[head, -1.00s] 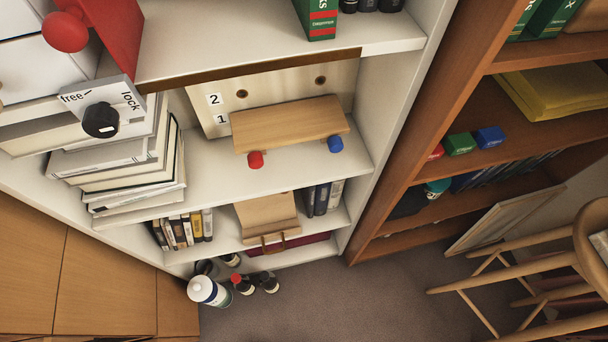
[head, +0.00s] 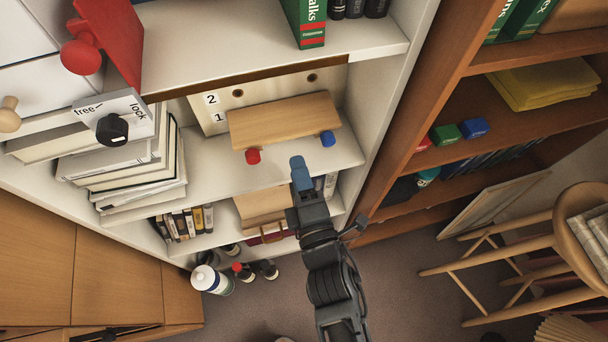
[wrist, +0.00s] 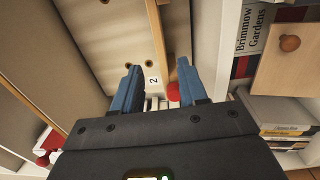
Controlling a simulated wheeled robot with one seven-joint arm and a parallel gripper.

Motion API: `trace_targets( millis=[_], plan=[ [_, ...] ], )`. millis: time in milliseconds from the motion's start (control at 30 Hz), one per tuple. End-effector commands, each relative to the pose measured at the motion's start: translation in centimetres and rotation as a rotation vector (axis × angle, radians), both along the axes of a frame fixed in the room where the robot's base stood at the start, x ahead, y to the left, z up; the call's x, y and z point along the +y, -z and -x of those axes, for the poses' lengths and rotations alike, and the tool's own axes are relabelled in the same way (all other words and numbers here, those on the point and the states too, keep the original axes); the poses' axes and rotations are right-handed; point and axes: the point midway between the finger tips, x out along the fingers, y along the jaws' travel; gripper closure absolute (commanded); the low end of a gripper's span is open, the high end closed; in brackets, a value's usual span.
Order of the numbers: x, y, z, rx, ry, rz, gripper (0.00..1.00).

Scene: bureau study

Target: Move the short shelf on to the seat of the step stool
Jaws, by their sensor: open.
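The short shelf, a plain wooden board (head: 283,120), lies in the white bookcase in front of a pale panel marked 1 and 2. A red knob (head: 253,156) and a blue knob (head: 328,139) show at its front edge. In the wrist view the board (wrist: 178,35) runs upward beyond the fingers. My gripper (head: 299,172) is in front of and below the board, apart from it. Its blue fingers (wrist: 158,88) are spread and empty. A wooden stool (head: 540,243) with a rounded seat stands at the right, folded striped cloth on it; I cannot tell whether it is the step stool.
A stack of books (head: 130,165) fills the left of the shelf. A free/lock plate with a black knob (head: 112,129) juts out there. Bottles (head: 210,280) stand on the floor. A framed panel (head: 495,200) leans by the brown bookcase (head: 450,80).

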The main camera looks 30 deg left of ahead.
Motion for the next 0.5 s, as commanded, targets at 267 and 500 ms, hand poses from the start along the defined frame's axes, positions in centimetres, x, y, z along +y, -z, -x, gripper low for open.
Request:
trace_targets(
  millis=[267,500],
  plan=[
    [2.0,0.0,-1.8,0.002,0.002,-0.003,0.57],
    [4.0,-0.1,-3.5,0.001,0.002,-0.004,0.57]
  ],
)
